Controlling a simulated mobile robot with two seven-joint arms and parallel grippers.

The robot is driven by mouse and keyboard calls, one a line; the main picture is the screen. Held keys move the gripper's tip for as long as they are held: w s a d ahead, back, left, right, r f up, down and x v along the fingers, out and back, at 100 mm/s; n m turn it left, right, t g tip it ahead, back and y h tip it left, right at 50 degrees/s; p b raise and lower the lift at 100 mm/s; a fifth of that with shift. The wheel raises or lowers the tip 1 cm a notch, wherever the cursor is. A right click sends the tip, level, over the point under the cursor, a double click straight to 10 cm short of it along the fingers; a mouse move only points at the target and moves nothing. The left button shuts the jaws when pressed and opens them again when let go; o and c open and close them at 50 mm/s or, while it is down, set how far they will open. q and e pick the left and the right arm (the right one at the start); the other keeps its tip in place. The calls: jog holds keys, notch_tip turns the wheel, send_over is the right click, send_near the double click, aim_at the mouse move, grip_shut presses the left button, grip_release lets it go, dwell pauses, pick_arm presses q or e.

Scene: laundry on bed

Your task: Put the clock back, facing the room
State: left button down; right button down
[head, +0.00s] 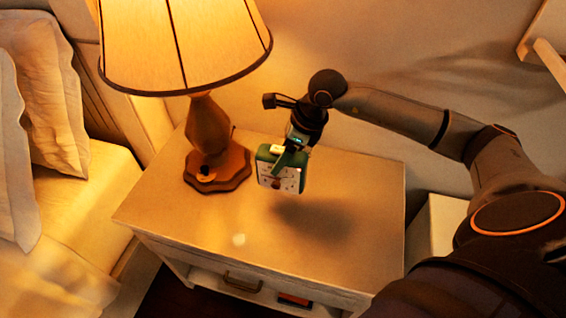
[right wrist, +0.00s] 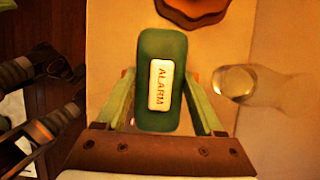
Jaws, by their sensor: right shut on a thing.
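My right gripper (head: 283,163) is shut on the clock (head: 281,178), a small green box with a pale dial. It holds the clock above the nightstand top (head: 190,232), with a shadow on the wood below. In the head view the dial side shows, turned toward the front of the nightstand. In the right wrist view the green clock top (right wrist: 148,55) with its ALARM button (right wrist: 161,85) sits between the two green fingers (right wrist: 163,105). My left gripper is not seen in the head view.
A lit lamp with a wooden base (head: 215,165) stands at the nightstand's left back. A clear round glass (right wrist: 235,82) stands near the clock in the right wrist view. A small pale round spot (head: 239,240) shows at the front. The bed (head: 85,215) is at left. The top's front right is clear.

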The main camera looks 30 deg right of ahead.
notch_tip(320, 180, down, 7)
jog(key=w+d, duration=0.2)
jog(key=shift+w, duration=0.4)
jog(key=shift+f, duration=0.2)
grip_release()
jog(key=shift+s, duration=0.1)
